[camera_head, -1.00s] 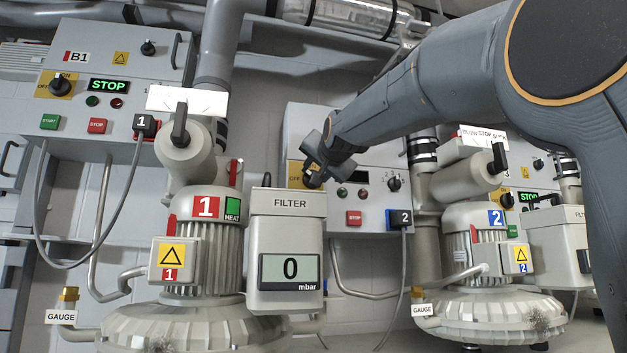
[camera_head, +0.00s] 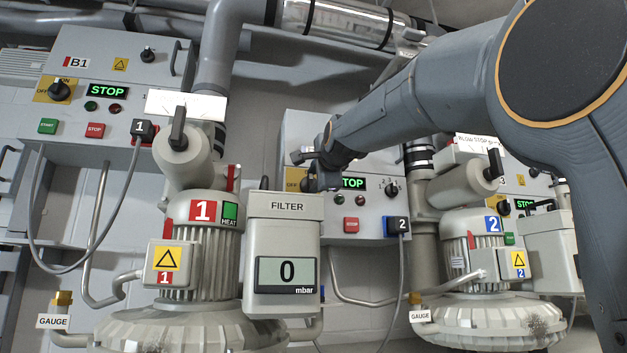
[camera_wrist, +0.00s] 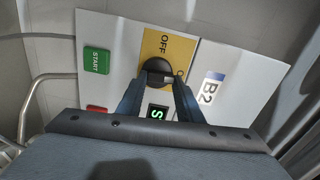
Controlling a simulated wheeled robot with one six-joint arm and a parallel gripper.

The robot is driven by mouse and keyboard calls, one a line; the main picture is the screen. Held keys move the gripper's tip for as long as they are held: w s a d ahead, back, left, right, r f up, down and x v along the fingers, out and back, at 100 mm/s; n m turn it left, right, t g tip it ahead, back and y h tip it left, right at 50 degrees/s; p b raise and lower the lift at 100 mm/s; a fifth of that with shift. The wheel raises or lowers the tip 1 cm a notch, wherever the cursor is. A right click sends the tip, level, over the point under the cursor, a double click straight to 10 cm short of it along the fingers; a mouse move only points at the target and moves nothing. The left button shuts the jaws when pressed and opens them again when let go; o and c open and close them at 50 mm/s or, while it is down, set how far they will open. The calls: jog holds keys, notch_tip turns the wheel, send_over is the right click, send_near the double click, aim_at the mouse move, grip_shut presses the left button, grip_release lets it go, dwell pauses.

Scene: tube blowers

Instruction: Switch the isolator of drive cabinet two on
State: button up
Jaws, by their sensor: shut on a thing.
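Drive cabinet two's grey panel (camera_head: 372,215) stands behind the filter, with its B2 label (camera_wrist: 209,88) in the wrist view. Its isolator is a round black knob (camera_wrist: 155,70) on a yellow plate (camera_wrist: 166,45). OFF is readable on the plate; the other word is partly covered. My gripper (camera_wrist: 157,88) has its two fingers on either side of the knob and is shut on it. In the head view my gripper (camera_head: 315,178) covers most of the isolator. The knob's exact pointing direction cannot be told. The cabinet's green display (camera_head: 353,183) shows lit letters, partly hidden, ending in TOP.
The filter box (camera_head: 284,230) stands in front, left of and below my gripper. Blower 1 (camera_head: 205,240) is at left and blower 2 (camera_head: 470,240) at right. Cabinet B1 (camera_head: 110,75) is at upper left.

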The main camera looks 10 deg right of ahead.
jog(key=shift+m, duration=0.6)
jog(key=o, duration=1)
jog(key=shift+o, duration=0.2)
jog(key=s+b, duration=0.2)
jog(key=s, duration=0.5)
jog(key=shift+s, duration=0.4)
jog(key=shift+a, duration=0.1)
